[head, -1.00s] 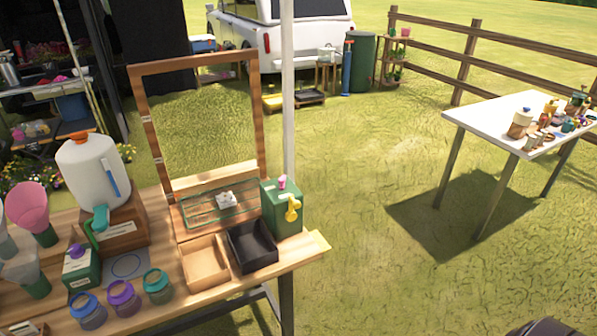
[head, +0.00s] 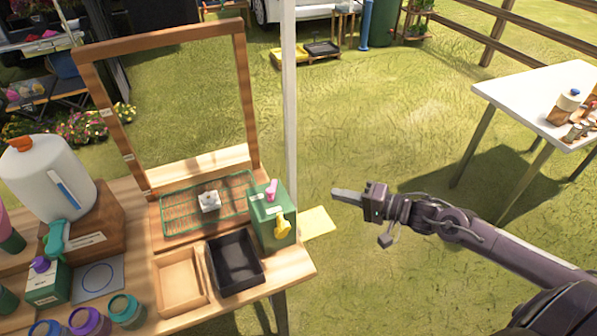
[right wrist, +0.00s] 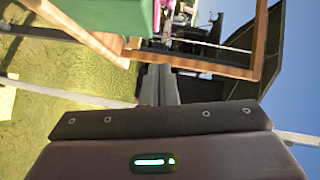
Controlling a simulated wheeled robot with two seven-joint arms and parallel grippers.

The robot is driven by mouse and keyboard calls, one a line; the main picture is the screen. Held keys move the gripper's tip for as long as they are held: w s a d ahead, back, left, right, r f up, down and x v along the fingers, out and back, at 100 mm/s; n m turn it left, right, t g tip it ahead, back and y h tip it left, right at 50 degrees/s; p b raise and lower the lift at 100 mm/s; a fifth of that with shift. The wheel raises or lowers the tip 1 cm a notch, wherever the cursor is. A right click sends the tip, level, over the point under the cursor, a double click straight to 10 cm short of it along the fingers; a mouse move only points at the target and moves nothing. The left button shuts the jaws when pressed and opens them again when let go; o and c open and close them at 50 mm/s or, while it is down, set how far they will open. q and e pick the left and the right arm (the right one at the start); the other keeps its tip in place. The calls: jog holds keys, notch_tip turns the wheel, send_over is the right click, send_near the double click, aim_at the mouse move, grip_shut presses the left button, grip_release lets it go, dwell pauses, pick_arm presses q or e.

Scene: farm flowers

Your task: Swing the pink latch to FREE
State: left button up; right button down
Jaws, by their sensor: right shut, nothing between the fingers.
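The pink latch (head: 271,190) stands on top of a green box (head: 265,232) at the right end of the wooden bench. A yellow latch-like piece (head: 282,226) is on the box's front; any lettering is too small to read. My right gripper (head: 338,192) is shut and empty. It hangs over the grass to the right of the box, its fingers pointing left towards it and apart from it. The right wrist view shows its closed fingers (right wrist: 160,84) and part of the green box (right wrist: 110,14) at the top. My left gripper is out of view.
A black tray (head: 235,290) and a light wooden tray (head: 180,308) lie left of the box. A green wire rack (head: 180,218) holds a small white item (head: 209,201). A wooden frame (head: 240,90) rises behind, beside a pale pole (head: 290,120).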

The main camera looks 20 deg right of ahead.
jog(key=shift+y, duration=0.3)
jog(key=w+a+p, duration=0.1)
jog(key=w+a, duration=0.1)
jog(key=a, duration=0.1)
jog(key=w+a+p, duration=0.1)
jog(key=w+a, duration=0.1)
jog(key=a, duration=0.2)
jog(key=w+a+p, duration=0.1)
jog(key=w+a, duration=0.2)
jog(key=a, duration=0.1)
jog(key=shift+f, duration=0.1)
jog(key=shift+a+f, duration=0.15)
jog(key=shift+a, duration=0.15)
